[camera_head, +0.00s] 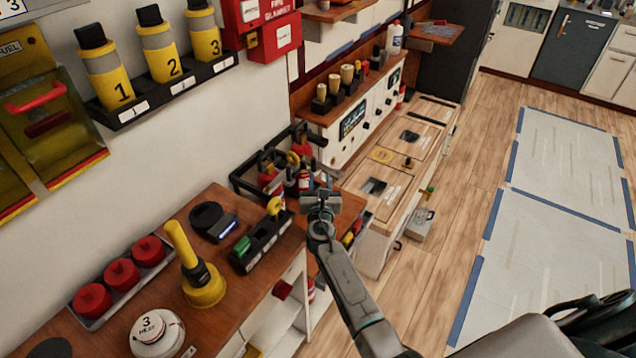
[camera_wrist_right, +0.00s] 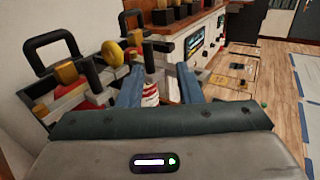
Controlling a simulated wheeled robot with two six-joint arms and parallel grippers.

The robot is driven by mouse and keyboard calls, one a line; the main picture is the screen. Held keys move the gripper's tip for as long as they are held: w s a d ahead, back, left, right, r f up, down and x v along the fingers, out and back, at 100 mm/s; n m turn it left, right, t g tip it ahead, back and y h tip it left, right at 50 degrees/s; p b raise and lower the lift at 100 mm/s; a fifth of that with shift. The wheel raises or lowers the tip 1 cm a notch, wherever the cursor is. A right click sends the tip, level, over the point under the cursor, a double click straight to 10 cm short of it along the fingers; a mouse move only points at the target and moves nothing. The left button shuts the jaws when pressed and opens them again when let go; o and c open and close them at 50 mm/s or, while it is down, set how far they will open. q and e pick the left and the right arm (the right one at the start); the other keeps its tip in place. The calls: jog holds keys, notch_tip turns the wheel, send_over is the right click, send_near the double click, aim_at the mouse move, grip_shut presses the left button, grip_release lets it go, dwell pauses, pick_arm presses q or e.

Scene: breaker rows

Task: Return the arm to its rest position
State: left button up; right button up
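My right arm (camera_head: 350,290) reaches from the bottom of the head view up and across the right end of the wooden bench. Its gripper (camera_head: 321,196) is near a black rack with red padlocks (camera_head: 270,180). In the right wrist view, the two blue-grey fingers (camera_wrist_right: 160,80) stand apart. A red and white striped thing (camera_wrist_right: 150,93) shows between them, seemingly beyond the tips; I cannot tell how far. Nothing is visibly gripped. The rack with a yellow round piece (camera_wrist_right: 112,53) lies left of the fingers. My left gripper is not in view.
The wooden bench (camera_head: 130,220) holds a yellow plunger-like tool (camera_head: 195,270), red knobs in a tray (camera_head: 122,274) and a black caddy (camera_head: 262,242). Numbered yellow cylinders (camera_head: 160,52) hang on the wall. The wooden floor (camera_head: 450,220) to the right is mostly open.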

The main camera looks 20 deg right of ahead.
jog(key=shift+w+d, duration=0.1)
jog(key=s+d+f+m+g+h, duration=0.15)
jog(key=s+d+m+g, duration=0.25)
jog(key=s+m, duration=0.7)
jog(key=s+d+f+m+g, duration=0.3)
jog(key=s+d+m+g, duration=0.15)
jog(key=s+m, duration=0.7)
jog(key=s+a+r+m+g+y, duration=0.15)
jog(key=s+a+m+y, duration=0.3)
jog(key=s, duration=0.65)
jog(key=s+a+r+m+g+y, duration=0.1)
jog(key=s+a+m+g+y, duration=0.3)
jog(key=s, duration=0.7)
notch_tip(320, 180, down, 31)
jog(key=d+h, duration=0.1)
jog(key=d, duration=0.1)
jog(key=s+d+f+g, duration=0.1)
jog(key=s+f, duration=1.8)
jog(key=shift+f, duration=0.25)
